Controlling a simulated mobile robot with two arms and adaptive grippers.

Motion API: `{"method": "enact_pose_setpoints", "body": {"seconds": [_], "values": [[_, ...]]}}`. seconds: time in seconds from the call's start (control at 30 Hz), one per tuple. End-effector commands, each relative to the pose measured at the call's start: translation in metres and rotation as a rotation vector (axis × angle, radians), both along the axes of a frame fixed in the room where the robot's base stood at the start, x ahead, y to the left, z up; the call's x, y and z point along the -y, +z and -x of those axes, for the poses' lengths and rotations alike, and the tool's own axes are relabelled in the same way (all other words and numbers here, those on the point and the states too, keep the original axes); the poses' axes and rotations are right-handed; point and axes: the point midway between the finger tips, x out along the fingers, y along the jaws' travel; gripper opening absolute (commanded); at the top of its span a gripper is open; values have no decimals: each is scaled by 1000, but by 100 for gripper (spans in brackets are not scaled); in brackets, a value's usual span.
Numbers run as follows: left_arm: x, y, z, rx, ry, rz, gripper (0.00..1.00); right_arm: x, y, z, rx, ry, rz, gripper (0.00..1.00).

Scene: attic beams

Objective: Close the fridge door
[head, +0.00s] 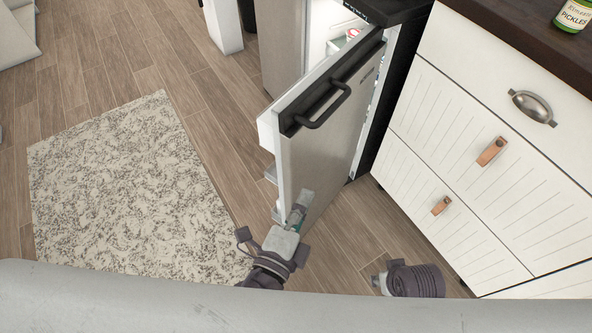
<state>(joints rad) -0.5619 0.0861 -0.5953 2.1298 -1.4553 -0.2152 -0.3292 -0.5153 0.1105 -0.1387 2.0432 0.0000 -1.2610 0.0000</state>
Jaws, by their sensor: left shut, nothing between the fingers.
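The fridge door (335,148) stands open, with its grey front facing right and its white inner side with shelf edges facing left. A dark handle (324,105) is near its top. The fridge interior (335,28) shows behind the door, with an item inside. My left gripper (301,203) is shut and empty, at the lower part of the door by its free edge; I cannot tell if it touches. My right arm (412,281) shows at the bottom right; its fingers cannot be made out.
White drawers (470,140) with a metal pull and leather tabs stand on the right. A pickle jar (574,15) sits on the dark countertop (530,35). A patterned rug (130,185) lies on the wood floor at left, where there is free room.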

Motion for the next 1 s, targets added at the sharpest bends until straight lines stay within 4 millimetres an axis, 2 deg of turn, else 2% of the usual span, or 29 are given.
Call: {"method": "enact_pose_setpoints", "body": {"seconds": [0.13,0.27,0.53,0.77,1.0], "values": [[0,16,-1,48,3,-15,0,1,2,0,1,0,1,40],[3,18,-11,48,3,-16,0,0,-12,1,-10,1,1,40],[17,20,-49,48,3,-15,0,1,-67,14,-41,7,4,40],[33,19,-94,47,4,-13,0,4,-107,33,-62,11,6,40],[6,16,-111,44,4,-15,0,6,-132,50,-77,15,7,40]]}}
